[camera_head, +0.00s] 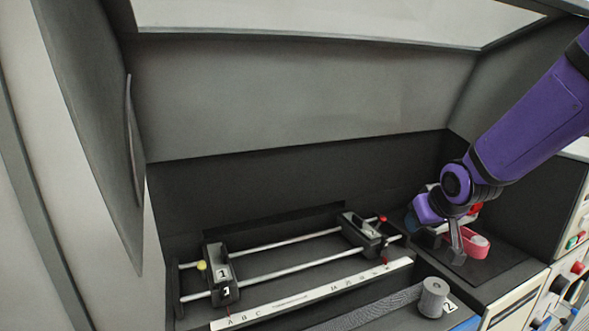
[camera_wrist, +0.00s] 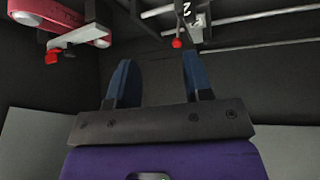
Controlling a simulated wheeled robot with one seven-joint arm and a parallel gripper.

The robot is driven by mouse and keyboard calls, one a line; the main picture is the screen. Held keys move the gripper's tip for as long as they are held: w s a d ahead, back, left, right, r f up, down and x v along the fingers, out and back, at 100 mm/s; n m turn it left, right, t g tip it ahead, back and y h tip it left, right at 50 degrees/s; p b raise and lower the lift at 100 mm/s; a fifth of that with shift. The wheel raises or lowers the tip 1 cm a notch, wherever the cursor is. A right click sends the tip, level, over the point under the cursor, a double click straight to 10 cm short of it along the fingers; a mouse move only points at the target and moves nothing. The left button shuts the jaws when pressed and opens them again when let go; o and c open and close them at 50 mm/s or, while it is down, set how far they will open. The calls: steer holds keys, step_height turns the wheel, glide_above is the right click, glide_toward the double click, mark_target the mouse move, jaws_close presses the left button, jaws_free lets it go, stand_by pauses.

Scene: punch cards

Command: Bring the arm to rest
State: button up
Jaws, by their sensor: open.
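My purple arm (camera_head: 530,115) reaches in from the upper right of the head view and bends down at its wrist. My gripper (camera_wrist: 158,62) shows in the wrist view with its two dark blue fingers apart and nothing between them. In the head view its fingers are small and partly hidden by the wrist, near the right end of the rails.
Two metal rails (camera_head: 290,240) carry a left block marked 1 (camera_head: 221,275) and a right block (camera_head: 362,235). A lettered white strip (camera_head: 315,293) runs in front. A pink-red rounded part (camera_head: 477,246) lies close to my wrist. A grey roll (camera_head: 433,297) stands front right.

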steer(key=s+d+r+m+g, duration=0.1)
steer(key=s+r, duration=0.5)
steer(key=s, duration=0.6)
steer(key=s+r+g, duration=0.1)
steer(key=s+r, duration=0.6)
steer(key=s, duration=0.6)
steer(key=shift+s+d+r+m+h, duration=0.2)
steer(key=shift+s+d+m+h, duration=0.1)
steer(key=shift+d+m, duration=0.1)
